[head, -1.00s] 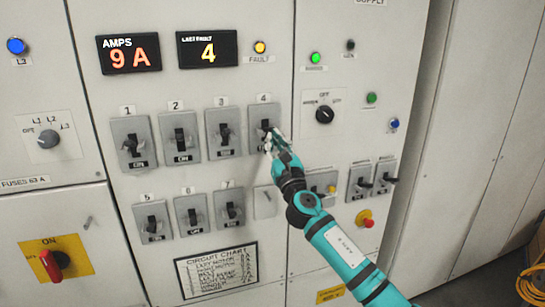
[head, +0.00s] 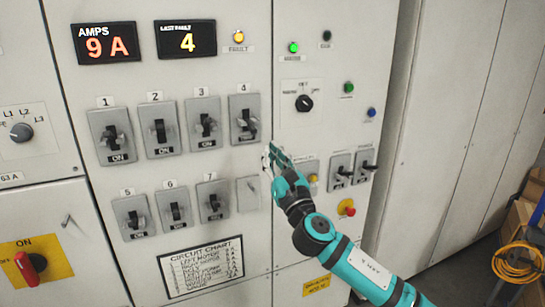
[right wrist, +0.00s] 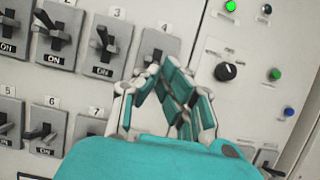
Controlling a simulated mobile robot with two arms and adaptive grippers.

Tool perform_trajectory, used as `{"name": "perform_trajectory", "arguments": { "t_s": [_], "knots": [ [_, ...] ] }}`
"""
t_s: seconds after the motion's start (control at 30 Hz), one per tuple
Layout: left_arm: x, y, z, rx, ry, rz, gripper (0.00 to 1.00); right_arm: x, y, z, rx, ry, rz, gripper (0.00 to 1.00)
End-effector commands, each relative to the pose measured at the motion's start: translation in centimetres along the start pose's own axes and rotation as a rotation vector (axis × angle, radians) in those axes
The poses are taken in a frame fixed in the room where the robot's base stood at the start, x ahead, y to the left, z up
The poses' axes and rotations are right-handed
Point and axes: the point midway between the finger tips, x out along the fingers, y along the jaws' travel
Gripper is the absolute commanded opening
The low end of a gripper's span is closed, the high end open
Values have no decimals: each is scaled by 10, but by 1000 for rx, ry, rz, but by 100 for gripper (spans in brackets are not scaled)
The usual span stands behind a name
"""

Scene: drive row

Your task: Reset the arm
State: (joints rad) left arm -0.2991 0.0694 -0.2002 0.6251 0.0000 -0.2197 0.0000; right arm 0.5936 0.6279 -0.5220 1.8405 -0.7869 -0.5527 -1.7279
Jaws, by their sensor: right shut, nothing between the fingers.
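My right gripper (head: 272,157) is teal and white. It is shut and empty in front of the grey panel, just below and right of breaker switch 4 (head: 245,120), and looks apart from it. In the right wrist view the gripper (right wrist: 163,75) covers part of switch 4 (right wrist: 156,42). The lever of switch 4 shows in the head view, low in its plate. The display reads "LAST FAULT 4" (head: 186,41), another reads "AMPS 9 A" (head: 107,43). The amber fault lamp (head: 239,36) looks lit. My left gripper is not in view.
Switches 1 to 3 (head: 160,130) and 5 to 7 (head: 172,207) surround the work area. A plain cabinet wall (head: 445,120) stands right.

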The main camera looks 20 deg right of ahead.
Motion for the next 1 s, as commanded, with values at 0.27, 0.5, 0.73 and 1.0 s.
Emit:
{"name": "perform_trajectory", "arguments": {
  "t_s": [0.27,0.5,0.73,1.0],
  "knots": [
    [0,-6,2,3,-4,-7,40,-4,0,1,0,2,-1,0],
    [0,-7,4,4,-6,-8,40,-3,0,2,0,1,-1,0],
    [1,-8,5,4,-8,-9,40,-9,-10,-50,126,100,-34,0],
    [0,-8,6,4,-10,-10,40,-76,-41,-234,615,423,-248,0]
  ]
}}
